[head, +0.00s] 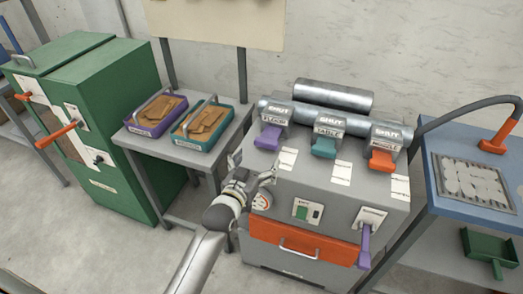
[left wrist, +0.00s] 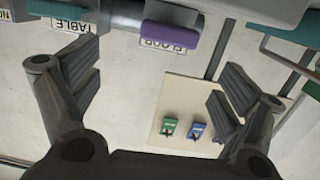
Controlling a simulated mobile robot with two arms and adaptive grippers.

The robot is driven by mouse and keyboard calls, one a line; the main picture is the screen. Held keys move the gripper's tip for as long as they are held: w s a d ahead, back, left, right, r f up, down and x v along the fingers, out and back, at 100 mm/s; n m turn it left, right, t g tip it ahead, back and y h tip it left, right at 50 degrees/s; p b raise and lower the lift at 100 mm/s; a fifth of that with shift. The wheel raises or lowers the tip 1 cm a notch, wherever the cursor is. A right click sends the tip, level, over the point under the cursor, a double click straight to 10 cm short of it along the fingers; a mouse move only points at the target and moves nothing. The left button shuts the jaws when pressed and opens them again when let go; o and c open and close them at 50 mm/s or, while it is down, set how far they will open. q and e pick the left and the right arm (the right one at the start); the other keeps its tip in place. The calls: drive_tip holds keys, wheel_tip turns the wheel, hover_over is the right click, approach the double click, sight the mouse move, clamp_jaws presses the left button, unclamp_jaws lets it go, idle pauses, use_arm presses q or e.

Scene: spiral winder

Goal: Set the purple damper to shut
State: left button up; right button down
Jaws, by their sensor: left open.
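The purple damper (head: 268,137) is the left one of three on the grey machine's top. Its handle points forward and down, with a FLOOR label above it and SHUT lettering on the housing over that. In the left wrist view the purple handle (left wrist: 172,34) shows upside down near the top, beyond the fingers. My left gripper (head: 264,180) is open, in front of and below the purple damper, near the gauge. Its fingers (left wrist: 158,62) are spread and empty, apart from the handle. My right gripper is not in view.
A teal damper (head: 324,148) and an orange damper (head: 382,161) stand to the right. A purple lever (head: 364,246) hangs on the machine's front beside an orange drawer (head: 300,242). A side table holds a purple tray (head: 150,133) and a teal tray (head: 190,145).

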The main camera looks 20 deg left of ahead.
sight(269, 137)
use_arm(q)
drive_tip(key=w+g, duration=0.1)
drive_tip(key=w, duration=0.2)
drive_tip(key=w+f+g, duration=0.1)
drive_tip(key=w, duration=0.3)
drive_tip(key=w+g, duration=0.1)
drive_tip(key=w, duration=0.2)
drive_tip(key=shift+w+a+f+y+b, duration=0.2)
drive_tip(key=shift+w+y+b, duration=0.1)
drive_tip(key=shift+y, duration=0.1)
idle(0.3)
drive_tip(key=c, duration=1.4)
drive_tip(key=shift+w+b, duration=0.35)
drive_tip(key=shift+w, duration=0.8)
drive_tip(key=shift+c, duration=0.3)
drive_tip(key=shift+w, duration=0.25)
drive_tip(key=shift+r, duration=0.2)
